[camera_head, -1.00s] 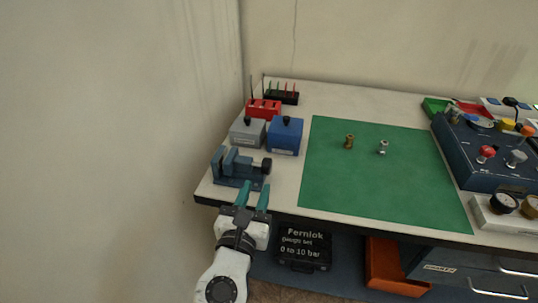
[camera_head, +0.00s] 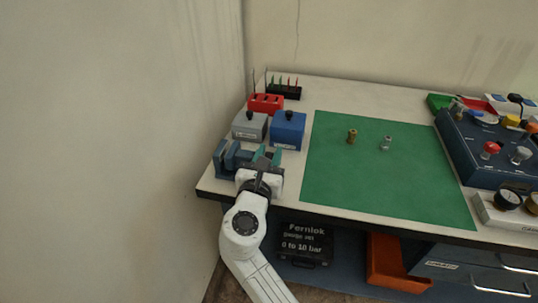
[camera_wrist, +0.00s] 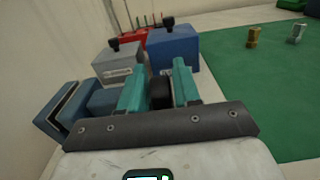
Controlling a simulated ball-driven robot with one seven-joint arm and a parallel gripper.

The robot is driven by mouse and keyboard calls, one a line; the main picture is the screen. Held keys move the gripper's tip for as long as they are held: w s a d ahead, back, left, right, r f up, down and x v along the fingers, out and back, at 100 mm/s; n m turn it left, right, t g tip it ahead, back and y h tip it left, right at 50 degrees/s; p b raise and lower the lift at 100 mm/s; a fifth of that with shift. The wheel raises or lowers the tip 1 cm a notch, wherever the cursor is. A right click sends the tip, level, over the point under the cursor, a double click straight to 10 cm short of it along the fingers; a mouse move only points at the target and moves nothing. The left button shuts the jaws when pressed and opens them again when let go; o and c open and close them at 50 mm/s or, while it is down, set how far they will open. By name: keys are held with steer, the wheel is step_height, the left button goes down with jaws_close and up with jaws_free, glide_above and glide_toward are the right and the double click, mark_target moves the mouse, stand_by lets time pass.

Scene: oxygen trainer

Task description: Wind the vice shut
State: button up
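The blue-grey vice (camera_head: 222,160) stands at the left front corner of the bench, and its jaws show at the left in the wrist view (camera_wrist: 62,110). My gripper (camera_head: 268,155) is at the right end of the vice. In the wrist view my gripper (camera_wrist: 158,85) has its two teal fingers apart, one on each side of the vice's black knob (camera_wrist: 161,92). I cannot tell whether the fingers touch the knob. My gripper hides much of the vice's right part in the head view.
A grey box (camera_head: 250,126) and a blue box (camera_head: 288,131) with black knobs stand just behind the vice. A green mat (camera_head: 390,180) with two small fittings lies to the right. A wall is close on the left.

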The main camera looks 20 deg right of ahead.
steer(key=shift+c, duration=0.5)
jaws_close()
steer(key=p, duration=0.3)
steer(key=shift+r+g, duration=0.3)
steer(key=shift+r, duration=0.05)
steer(key=p, duration=0.3)
steer(key=shift+d+r+g+y, duration=0.1)
steer(key=shift+r+g+y, duration=0.05)
steer(key=shift+g+y, duration=0.2)
steer(key=g+y+p, duration=0.1)
steer(key=p, duration=0.4)
steer(key=g+p, duration=0.1)
steer(key=p, duration=0.4)
steer(key=shift+w+d+y, duration=0.1)
steer(key=shift+w+y, duration=0.1)
steer(key=shift+y, duration=0.15)
steer(key=g+p, duration=0.1)
steer(key=p, duration=0.1)
steer(key=g+y+p, duration=0.1)
steer(key=p, duration=0.2)
steer(key=shift+w+d+f+y, duration=0.1)
steer(key=shift+w+f+y, duration=0.05)
steer(key=shift+f+y, duration=0.2)
steer(key=shift+d+f+g+y+p, duration=0.1)
steer(key=shift+f+g+y+p, duration=0.3)
steer(key=shift+g+y+p, duration=0.5)
steer(key=shift+f+g, duration=0.1)
steer(key=shift+g, duration=0.25)
